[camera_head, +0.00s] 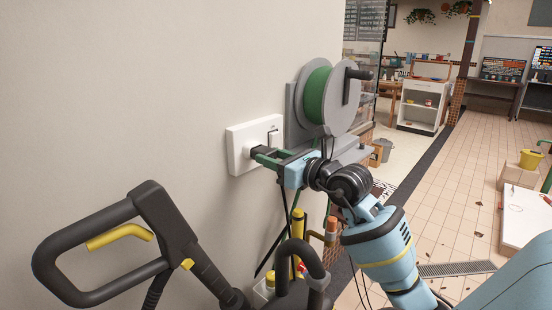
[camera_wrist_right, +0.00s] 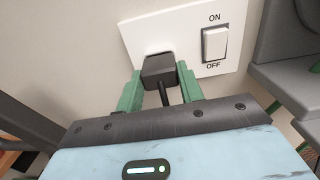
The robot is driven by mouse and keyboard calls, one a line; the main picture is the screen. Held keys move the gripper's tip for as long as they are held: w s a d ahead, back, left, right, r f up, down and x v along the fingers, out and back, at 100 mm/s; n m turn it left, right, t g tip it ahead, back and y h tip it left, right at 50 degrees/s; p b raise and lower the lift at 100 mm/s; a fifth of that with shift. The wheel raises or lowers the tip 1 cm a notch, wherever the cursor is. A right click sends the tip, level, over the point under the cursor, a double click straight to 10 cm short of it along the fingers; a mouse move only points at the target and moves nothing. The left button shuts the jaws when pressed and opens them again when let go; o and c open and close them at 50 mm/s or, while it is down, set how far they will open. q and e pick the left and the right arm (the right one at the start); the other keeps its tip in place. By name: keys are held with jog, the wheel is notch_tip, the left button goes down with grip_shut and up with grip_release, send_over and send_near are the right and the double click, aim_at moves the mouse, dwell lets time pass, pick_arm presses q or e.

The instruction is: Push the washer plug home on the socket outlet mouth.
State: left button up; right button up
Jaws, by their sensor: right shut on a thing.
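The black washer plug (camera_wrist_right: 159,70) is at the mouth of the white socket outlet (camera_wrist_right: 190,24) in the right wrist view, its cord running back between the fingers. It meets the plate or nearly so; I cannot tell how deep it sits. In the head view the plug (camera_head: 257,152) shows as a small dark block against the outlet (camera_head: 240,139) on the wall. My right gripper (camera_wrist_right: 159,78) is shut on the plug, one green finger on each side. It also shows in the head view (camera_head: 268,158). My left gripper is not in view.
A hose reel (camera_head: 318,95) with green hose stands right of the outlet. The outlet's on/off switch (camera_wrist_right: 215,44) is beside the plug. A black pressure washer handle (camera_head: 150,240) with a yellow trigger fills the lower left. Tiled floor (camera_head: 445,200) lies open to the right.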

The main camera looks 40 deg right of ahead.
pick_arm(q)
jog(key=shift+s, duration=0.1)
pick_arm(e)
jog(key=shift+o, duration=0.2)
jog(key=shift+w, duration=0.15)
jog(key=o, duration=1.3)
jog(key=shift+c, duration=0.2)
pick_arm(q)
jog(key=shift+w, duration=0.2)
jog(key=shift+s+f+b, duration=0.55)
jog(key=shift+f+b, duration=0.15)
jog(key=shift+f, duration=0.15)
pick_arm(e)
jog(key=s, duration=0.8)
jog(key=shift+d, duration=0.35)
